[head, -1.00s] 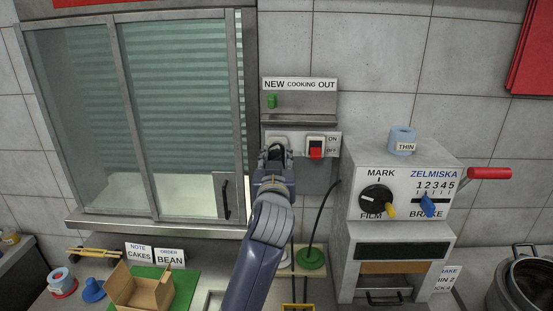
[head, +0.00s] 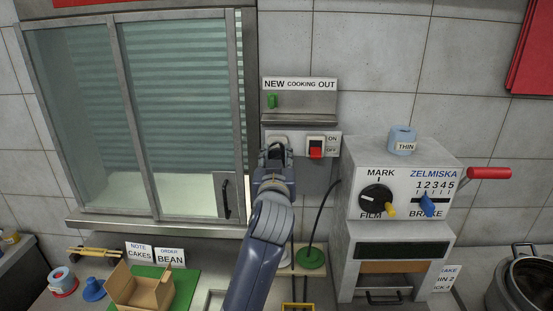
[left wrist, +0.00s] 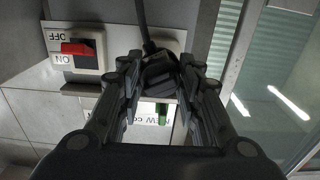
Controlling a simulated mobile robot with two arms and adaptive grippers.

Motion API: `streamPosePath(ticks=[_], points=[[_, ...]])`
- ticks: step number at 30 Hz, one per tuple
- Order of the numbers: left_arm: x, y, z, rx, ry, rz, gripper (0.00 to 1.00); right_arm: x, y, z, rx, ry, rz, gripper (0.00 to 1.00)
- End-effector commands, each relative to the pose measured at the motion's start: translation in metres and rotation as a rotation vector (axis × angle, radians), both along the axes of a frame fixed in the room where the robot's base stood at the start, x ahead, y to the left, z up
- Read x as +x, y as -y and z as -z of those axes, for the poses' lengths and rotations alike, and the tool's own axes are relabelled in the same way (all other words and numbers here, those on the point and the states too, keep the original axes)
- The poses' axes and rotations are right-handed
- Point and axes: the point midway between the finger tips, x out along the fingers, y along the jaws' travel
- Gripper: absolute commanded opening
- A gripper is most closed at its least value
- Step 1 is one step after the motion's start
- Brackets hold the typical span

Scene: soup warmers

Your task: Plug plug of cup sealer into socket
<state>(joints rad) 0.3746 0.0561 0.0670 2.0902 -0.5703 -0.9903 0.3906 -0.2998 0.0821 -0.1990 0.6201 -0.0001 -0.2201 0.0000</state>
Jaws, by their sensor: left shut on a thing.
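My left gripper (head: 274,153) is at the wall panel, with its fingers over the socket (head: 279,139) left of the red switch. In the left wrist view its fingers (left wrist: 158,85) are closed around a dark plug (left wrist: 157,72), with a black cable (left wrist: 141,22) leading away from it. The plug sits against or very close to the socket plate (left wrist: 172,45); the fingers and plug hide the holes, so I cannot tell how deep it is. The white cup sealer (head: 398,174) stands to the right. My right gripper is not in view.
The red ON/OFF switch (head: 316,152) is just right of the socket. A small shelf (head: 300,105) with a green clip (head: 272,101) is above. A sliding window (head: 180,110) is close on the left. A black cable (head: 321,213) hangs beside the sealer.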

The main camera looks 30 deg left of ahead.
Motion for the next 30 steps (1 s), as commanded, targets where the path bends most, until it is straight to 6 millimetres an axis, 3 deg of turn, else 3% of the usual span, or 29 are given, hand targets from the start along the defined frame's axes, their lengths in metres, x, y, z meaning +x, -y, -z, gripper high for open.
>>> streamPosePath(ticks=[28, 29, 30], points=[[0.020, -0.013, -0.001, 0.000, 0.000, 0.000, 0.04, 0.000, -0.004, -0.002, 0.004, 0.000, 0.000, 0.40], [0.020, -0.013, -0.001, 0.001, 0.001, 0.000, 0.37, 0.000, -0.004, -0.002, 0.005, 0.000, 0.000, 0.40], [0.020, -0.012, 0.000, 0.001, 0.001, 0.000, 0.46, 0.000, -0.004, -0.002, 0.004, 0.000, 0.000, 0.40]])
